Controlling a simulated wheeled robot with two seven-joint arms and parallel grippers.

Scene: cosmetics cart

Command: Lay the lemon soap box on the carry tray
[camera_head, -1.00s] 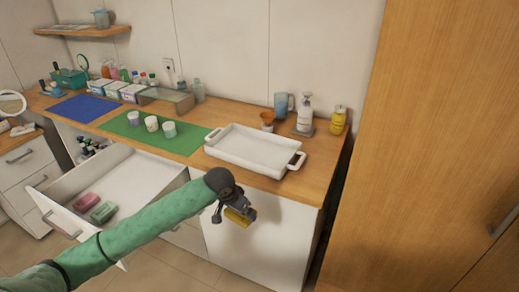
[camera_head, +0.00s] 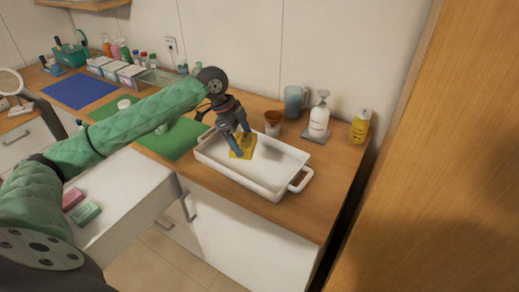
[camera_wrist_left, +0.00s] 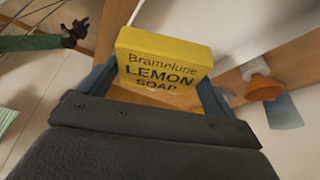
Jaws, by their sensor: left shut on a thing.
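The lemon soap box (camera_head: 243,147) is yellow, with "Bramplune LEMON SOAP" printed on the face seen in the left wrist view (camera_wrist_left: 165,62). My left gripper (camera_head: 238,150) is shut on it, with one finger on each side of the box in the left wrist view (camera_wrist_left: 158,90). The box is tilted and over the left-middle part of the white carry tray (camera_head: 262,189); I cannot tell how large the gap below it is. The tray stands empty on the wooden counter. A green-sleeved arm with a dark gripper (camera_wrist_left: 75,33), seemingly my right, shows small in the left wrist view.
An orange cup (camera_head: 273,122), blue-grey mug (camera_head: 295,101), white pump bottle (camera_head: 319,118) and yellow bottle (camera_head: 360,126) stand behind the tray. A green mat (camera_head: 175,140) lies to its left. An open drawer (camera_head: 130,195) holds pink and green boxes. A tall wooden cabinet (camera_head: 450,170) stands at right.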

